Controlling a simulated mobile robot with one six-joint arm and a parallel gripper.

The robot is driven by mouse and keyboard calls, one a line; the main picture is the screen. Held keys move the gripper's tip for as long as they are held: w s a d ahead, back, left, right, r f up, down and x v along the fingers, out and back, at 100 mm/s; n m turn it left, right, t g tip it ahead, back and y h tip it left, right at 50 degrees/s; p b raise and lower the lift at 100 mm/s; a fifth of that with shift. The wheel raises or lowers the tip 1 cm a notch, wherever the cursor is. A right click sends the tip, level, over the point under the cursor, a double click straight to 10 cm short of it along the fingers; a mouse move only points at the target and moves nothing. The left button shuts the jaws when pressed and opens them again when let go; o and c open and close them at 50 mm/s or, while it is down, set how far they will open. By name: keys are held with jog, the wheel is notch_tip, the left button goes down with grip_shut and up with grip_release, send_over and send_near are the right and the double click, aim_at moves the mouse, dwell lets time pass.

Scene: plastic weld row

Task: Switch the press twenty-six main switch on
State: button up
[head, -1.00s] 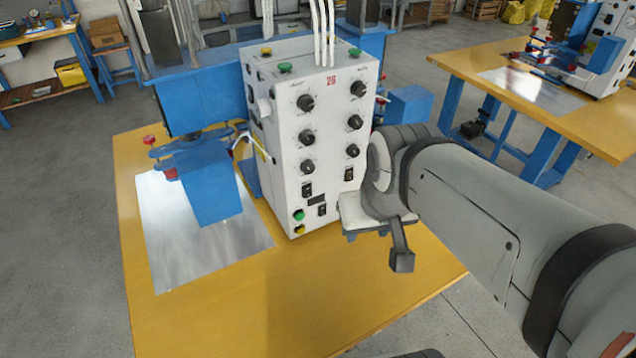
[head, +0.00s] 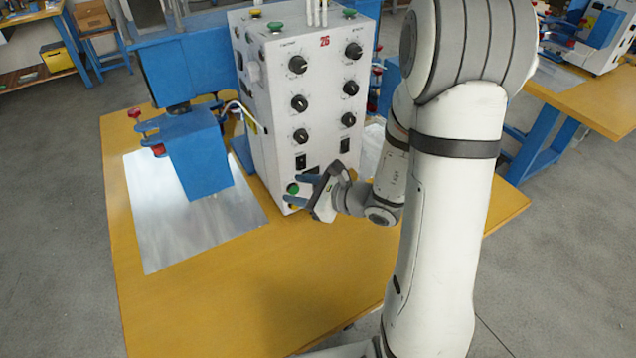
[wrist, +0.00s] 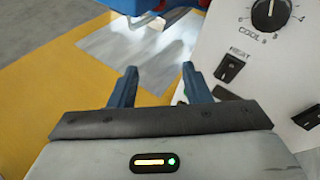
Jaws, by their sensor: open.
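The press control box (head: 275,120) is a light grey cabinet marked 26 in red, standing upright on the yellow table. Its front carries dark rocker switches, one at left (head: 300,162) and one at right (head: 344,146). In the wrist view, one rocker (wrist: 230,68) has a printed label above it, and another rocker (wrist: 305,116) is at the right edge. I cannot read which is the main switch. My gripper (head: 291,189) is open and empty in front of the lower face, partly covering it. Its blue fingers (wrist: 157,82) show apart in the wrist view.
Several black knobs (head: 298,64) sit above the rockers. A green button (head: 293,188) is close by my fingers. The blue press head (head: 198,150) and a shiny metal plate (head: 160,225) are at left. The table front (head: 250,300) is clear.

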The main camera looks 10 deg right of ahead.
jog(key=w+d+f+m+t+h+b, duration=0.1)
jog(key=w+d+f+m+t+h, duration=0.25)
jog(key=d+f+m+h, duration=0.4)
jog(key=w+f+m+y+b, duration=0.1)
jog(key=w+f+b, duration=0.3)
jog(key=w+f, duration=0.1)
jog(key=shift+w+f+b, duration=0.3)
jog(key=shift+w+f, duration=0.05)
jog(key=shift+w, duration=0.55)
jog(key=shift+d, duration=0.1)
jog(key=shift+c, duration=0.4)
